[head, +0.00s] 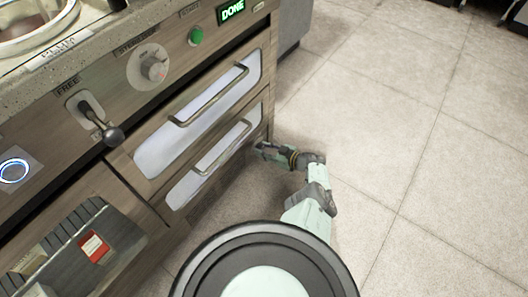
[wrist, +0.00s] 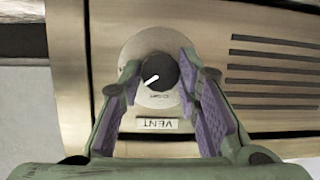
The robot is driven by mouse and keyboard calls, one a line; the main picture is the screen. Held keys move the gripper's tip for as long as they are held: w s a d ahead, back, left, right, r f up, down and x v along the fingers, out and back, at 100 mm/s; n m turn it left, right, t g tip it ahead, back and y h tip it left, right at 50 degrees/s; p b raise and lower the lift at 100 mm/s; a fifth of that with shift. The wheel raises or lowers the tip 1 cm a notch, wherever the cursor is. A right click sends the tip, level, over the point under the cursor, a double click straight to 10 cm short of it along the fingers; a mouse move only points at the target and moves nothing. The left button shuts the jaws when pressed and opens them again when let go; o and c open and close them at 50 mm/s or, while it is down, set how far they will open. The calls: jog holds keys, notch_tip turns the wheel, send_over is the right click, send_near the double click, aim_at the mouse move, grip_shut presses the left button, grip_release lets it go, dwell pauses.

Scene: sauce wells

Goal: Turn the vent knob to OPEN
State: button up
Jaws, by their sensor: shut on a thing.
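The vent knob (wrist: 161,72) is a small round black knob with a white pointer line, on a pale round dial plate (wrist: 133,52). In the wrist view its line points to the lower left. Small print on the dial below the knob is too blurred to read surely. A VENT label (wrist: 157,125) sits below, upside down in this view. My gripper (wrist: 158,70) has one purple-padded finger on each side of the knob and is shut on it. In the head view my gripper (head: 262,150) is low at the cabinet's right end, and the knob is hidden.
Slots of a vent grille (wrist: 270,70) lie right of the knob. In the head view, drawers with bar handles (head: 209,95), a large dial (head: 150,67), a lever (head: 95,120), a green button (head: 196,36) and a DONE display (head: 231,11) line the cabinet. Tiled floor (head: 400,130) at right is clear.

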jog(key=m+b, duration=0.1)
jog(key=m+g+y+b, duration=0.1)
jog(key=m+b, duration=0.1)
jog(key=shift+w+f+b, duration=0.1)
jog(key=shift+f+b, duration=0.15)
jog(key=shift+b, duration=0.05)
jog(key=shift+r+m+g+y+b, duration=0.1)
jog(key=shift+m+g+y+b, duration=0.45)
jog(key=shift+m+b, duration=0.65)
jog(key=shift+o, duration=0.2)
jog(key=shift+r, duration=0.1)
jog(key=shift+c, duration=0.2)
jog(key=o, duration=1.2)
jog(key=shift+c, duration=0.2)
jog(key=shift+d, duration=0.1)
jog(key=v, duration=1.2)
